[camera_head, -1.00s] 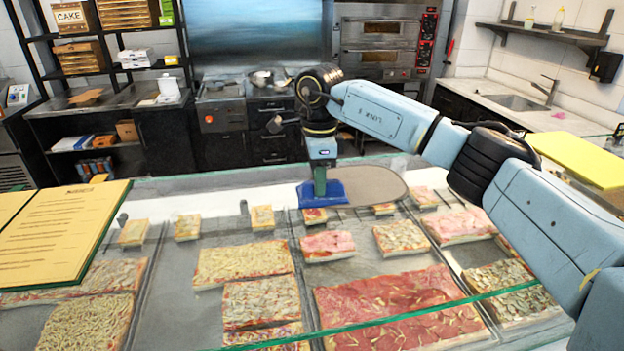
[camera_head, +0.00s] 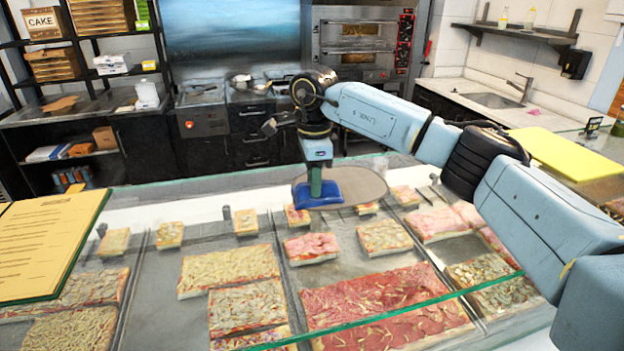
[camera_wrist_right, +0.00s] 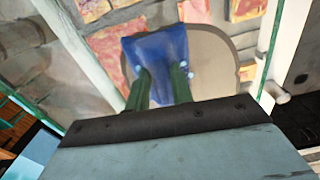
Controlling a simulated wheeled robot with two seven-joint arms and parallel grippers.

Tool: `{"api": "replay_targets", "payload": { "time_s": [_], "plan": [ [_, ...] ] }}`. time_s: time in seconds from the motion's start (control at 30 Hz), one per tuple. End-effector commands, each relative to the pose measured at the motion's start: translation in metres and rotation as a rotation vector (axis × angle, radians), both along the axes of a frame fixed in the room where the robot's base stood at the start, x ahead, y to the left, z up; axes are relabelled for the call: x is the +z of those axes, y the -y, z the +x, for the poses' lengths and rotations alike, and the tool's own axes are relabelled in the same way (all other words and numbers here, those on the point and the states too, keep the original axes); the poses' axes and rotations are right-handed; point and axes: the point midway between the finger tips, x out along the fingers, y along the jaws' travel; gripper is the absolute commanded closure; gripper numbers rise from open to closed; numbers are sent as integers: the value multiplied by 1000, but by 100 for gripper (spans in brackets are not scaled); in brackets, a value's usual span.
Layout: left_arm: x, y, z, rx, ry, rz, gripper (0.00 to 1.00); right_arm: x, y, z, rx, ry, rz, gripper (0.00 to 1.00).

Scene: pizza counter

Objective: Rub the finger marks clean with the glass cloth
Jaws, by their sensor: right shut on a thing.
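My right gripper (camera_head: 316,184) is shut on the blue glass cloth (camera_head: 338,190), which hangs bunched below its green fingers at the counter's glass. The cloth also shows between the fingers in the right wrist view (camera_wrist_right: 157,50). A greyish-brown oval patch (camera_head: 378,187), apparently the finger marks, lies on the glass behind and to the right of the cloth. It shows around the cloth in the wrist view too (camera_wrist_right: 215,62). The cloth overlaps part of it; whether it presses on the glass I cannot tell. My left gripper is out of view.
Pizza slabs (camera_head: 385,305) lie on trays under the glass. A menu board (camera_head: 45,245) stands at the left, and a yellow board (camera_head: 565,152) lies at the right. The glass's front edge (camera_head: 400,311) crosses the foreground. Ovens and a sink stand behind.

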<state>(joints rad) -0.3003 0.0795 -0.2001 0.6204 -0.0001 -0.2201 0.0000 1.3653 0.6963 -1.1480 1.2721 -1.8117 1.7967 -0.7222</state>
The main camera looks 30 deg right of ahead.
Motion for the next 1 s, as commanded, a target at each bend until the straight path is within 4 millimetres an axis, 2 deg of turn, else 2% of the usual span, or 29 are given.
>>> {"api": "replay_targets", "payload": {
  "time_s": [0.3,0.67,1.0],
  "plan": [
    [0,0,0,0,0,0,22,-2,21,-5,-2,0,0,100],
    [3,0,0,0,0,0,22,-1,22,-6,-1,-1,-1,100],
    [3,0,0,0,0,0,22,2,44,-11,-1,0,-1,100]
  ]
}}
